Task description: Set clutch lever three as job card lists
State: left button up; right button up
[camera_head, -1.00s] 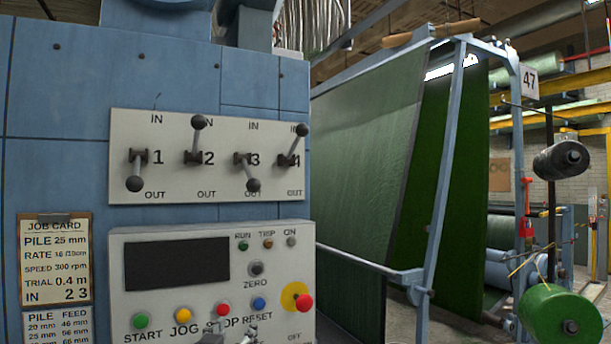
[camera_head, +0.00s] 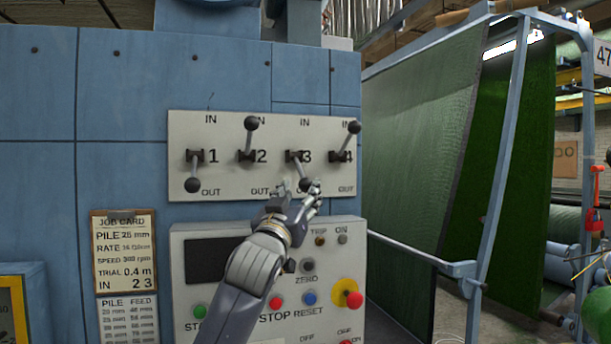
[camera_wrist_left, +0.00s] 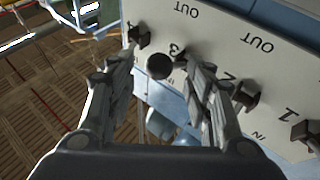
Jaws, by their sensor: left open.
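The lever panel (camera_head: 225,180) carries levers 1 to 4. Clutch lever three (camera_head: 295,157) points down to OUT, its dark knob (camera_head: 306,186) at the lower end. Lever 1 (camera_head: 193,170) is also down; lever 2 (camera_head: 249,140) and lever 4 (camera_head: 345,142) are up at IN. The job card (camera_head: 125,252) reads "IN 2 3". My left gripper (camera_head: 299,189) is open at lever three's knob. In the left wrist view the knob (camera_wrist_left: 159,66) shows between the open fingers; contact cannot be told. My right gripper is not in view.
Below is a control box (camera_head: 355,240) with buttons and a red-and-yellow stop knob (camera_head: 353,299), partly hidden by my left arm. A pile and feed card (camera_head: 128,318) hangs under the job card. Green turf (camera_head: 420,150) hangs on a blue frame at the right.

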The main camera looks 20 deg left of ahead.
aim_at(303, 187)
pick_arm(q)
jog(key=p+x, duration=0.1)
jog(key=x, duration=0.2)
jog(key=shift+w+r+p, duration=0.2)
jog(key=shift+r+p, duration=0.1)
jog(key=shift+p, duration=0.05)
jog(key=shift+w+d, duration=0.1)
jog(key=shift+w, duration=0.35)
jog(key=shift+c, duration=0.4)
grip_shut()
